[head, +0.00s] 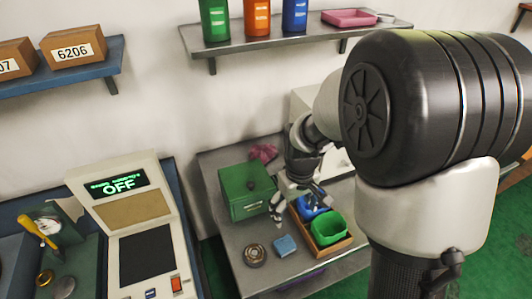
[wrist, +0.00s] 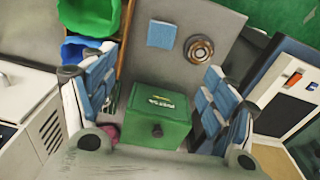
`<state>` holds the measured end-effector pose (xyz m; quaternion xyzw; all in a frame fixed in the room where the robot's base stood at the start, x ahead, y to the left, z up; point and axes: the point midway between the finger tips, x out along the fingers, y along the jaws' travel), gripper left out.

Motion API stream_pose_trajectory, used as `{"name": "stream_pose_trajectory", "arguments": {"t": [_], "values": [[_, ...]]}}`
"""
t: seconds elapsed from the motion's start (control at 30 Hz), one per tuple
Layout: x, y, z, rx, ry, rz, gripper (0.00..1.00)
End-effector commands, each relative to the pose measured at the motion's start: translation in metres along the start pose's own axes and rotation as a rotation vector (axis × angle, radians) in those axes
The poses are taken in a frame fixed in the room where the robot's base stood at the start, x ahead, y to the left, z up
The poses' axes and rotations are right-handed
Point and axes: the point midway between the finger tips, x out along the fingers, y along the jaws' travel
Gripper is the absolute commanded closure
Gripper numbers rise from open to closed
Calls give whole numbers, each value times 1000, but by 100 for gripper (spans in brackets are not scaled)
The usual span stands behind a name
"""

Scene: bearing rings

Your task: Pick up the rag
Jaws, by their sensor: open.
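A crumpled pink rag (head: 263,152) lies at the back of the grey metal table, behind the green box. In the wrist view only a small pink part of the rag (wrist: 111,131) shows, beside the green box and partly hidden by my gripper. My gripper (head: 290,200) is open and empty above the table, to the right of the green box in the head view. In the wrist view the two blue-padded fingers of my gripper (wrist: 153,98) are spread wide, with the green box seen between them. The gripper is apart from the rag.
The green box (head: 246,191) stands close to my gripper. A wooden tray (head: 337,248) holds blue and green bins. A flat blue square (head: 285,245) and a bearing ring (head: 255,254) lie at the table's front. A machine reading OFF (head: 135,225) stands left.

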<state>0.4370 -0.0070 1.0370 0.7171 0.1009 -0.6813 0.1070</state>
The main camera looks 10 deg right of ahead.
Motion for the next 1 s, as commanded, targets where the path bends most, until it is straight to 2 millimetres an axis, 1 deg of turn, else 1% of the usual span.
{"name": "stream_pose_trajectory", "arguments": {"t": [0.03,0.1,0.37,0.7,0.83,0.9,1.0], "values": [[16,1,-3,-13,-22,-7,22],[32,3,-6,-26,-36,-12,22],[65,4,-9,-43,-52,-18,22],[139,2,-4,-43,-53,-19,22],[160,2,-4,-42,-51,-18,22],[166,2,-3,-42,-51,-18,22],[170,2,-4,-42,-50,-17,22]]}}
